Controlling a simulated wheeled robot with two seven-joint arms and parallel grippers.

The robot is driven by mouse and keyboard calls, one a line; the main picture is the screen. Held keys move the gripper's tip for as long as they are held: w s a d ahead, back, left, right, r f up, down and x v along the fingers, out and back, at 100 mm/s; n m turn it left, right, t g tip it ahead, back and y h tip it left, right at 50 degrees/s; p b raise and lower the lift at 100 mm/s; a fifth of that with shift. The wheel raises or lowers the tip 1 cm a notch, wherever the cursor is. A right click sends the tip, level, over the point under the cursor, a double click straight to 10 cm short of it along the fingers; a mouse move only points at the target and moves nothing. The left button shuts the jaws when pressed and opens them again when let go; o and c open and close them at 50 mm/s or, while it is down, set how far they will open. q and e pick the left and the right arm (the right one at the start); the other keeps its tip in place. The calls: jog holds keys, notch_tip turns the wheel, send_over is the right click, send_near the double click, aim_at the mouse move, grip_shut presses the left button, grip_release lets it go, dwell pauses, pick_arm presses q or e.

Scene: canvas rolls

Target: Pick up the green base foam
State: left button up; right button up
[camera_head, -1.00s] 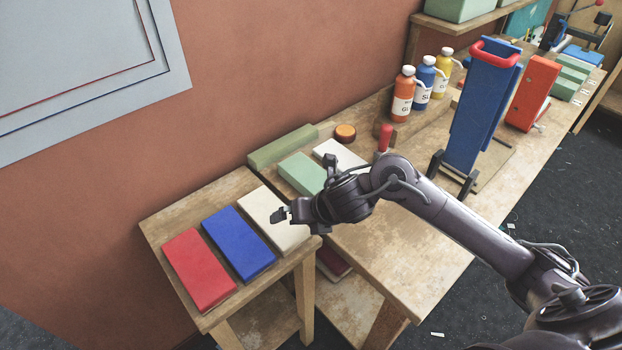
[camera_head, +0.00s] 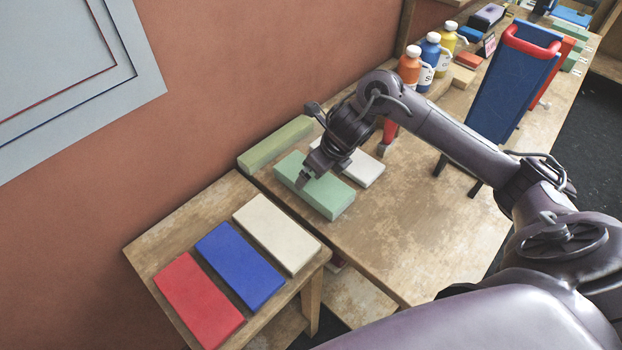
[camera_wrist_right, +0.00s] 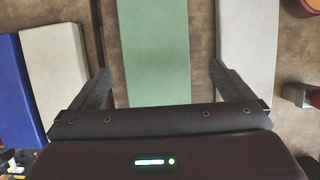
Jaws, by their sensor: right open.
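The light green foam block (camera_head: 333,197) lies flat on the large wooden table, and it also shows in the right wrist view (camera_wrist_right: 153,45). My right gripper (camera_head: 308,178) is over this block, pointing down. In the wrist view my right gripper (camera_wrist_right: 159,70) is open, with one finger to each side of the green block and gaps between. I cannot tell how far above the block the fingertips are. A second, duller green block (camera_head: 275,145) lies behind it by the wall. My left gripper is not in view.
A white block (camera_head: 362,168) lies right of the green one. Red (camera_head: 198,300), blue (camera_head: 240,265) and cream (camera_head: 276,233) blocks lie on the lower small table. Bottles (camera_head: 409,66) and a blue upright stand (camera_head: 512,85) are farther back. The table's front middle is clear.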

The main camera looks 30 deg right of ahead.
aim_at(313, 178)
jog(key=x, duration=0.1)
jog(key=p+x, duration=0.1)
jog(key=x, duration=0.1)
jog(key=shift+s+a+f, duration=0.2)
jog(key=shift+s+f, duration=0.1)
jog(key=shift+f, duration=0.1)
jog(key=shift+x, duration=0.8)
jog(key=shift+w, duration=0.1)
jog(key=shift+r, duration=0.1)
jog(key=c, duration=1)
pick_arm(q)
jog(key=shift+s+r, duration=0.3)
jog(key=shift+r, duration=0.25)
